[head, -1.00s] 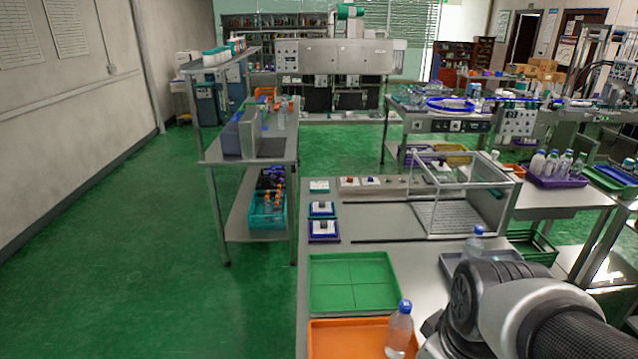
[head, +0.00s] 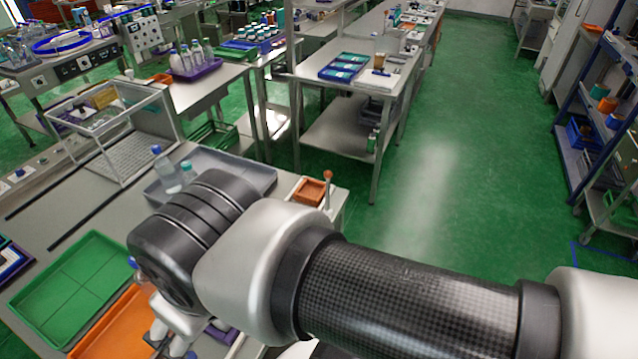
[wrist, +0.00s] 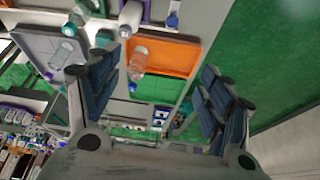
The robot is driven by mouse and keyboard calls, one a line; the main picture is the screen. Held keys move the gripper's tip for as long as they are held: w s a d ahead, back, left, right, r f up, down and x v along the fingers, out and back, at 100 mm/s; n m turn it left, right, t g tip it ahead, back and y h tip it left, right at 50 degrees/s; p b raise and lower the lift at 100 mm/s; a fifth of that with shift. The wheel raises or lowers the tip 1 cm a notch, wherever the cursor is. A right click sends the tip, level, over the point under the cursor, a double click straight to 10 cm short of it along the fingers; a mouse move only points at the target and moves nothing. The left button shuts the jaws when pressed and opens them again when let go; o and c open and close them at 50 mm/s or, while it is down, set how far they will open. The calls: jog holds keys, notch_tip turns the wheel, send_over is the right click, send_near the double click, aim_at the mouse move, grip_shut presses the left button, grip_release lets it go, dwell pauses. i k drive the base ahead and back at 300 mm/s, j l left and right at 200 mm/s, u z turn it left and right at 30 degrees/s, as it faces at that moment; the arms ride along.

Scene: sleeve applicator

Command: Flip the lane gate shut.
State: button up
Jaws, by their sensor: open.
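I cannot pick out the lane gate for certain in either view. At the right end of the near bench, a small brown box (head: 310,191) has an upright stick with a round knob (head: 327,175) beside it; I cannot tell if this is part of the gate. My gripper (wrist: 158,72) is open and empty in the wrist view, its two dark fingers wide apart. Beyond the fingers show an orange tray (wrist: 172,57) and a clear bottle (wrist: 139,60) in it. In the head view my arm hides most of the gripper and part of the bench.
A grey tray (head: 235,168) with bottles stands behind my arm. A green tray (head: 75,283) and the orange tray (head: 112,322) lie at the left. A clear-walled frame (head: 112,135) stands behind them. Open green floor (head: 450,200) lies to the right.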

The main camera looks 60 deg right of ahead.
aim_at(328, 174)
jog(key=k+l+z, duration=0.1)
jog(key=z, duration=1.75)
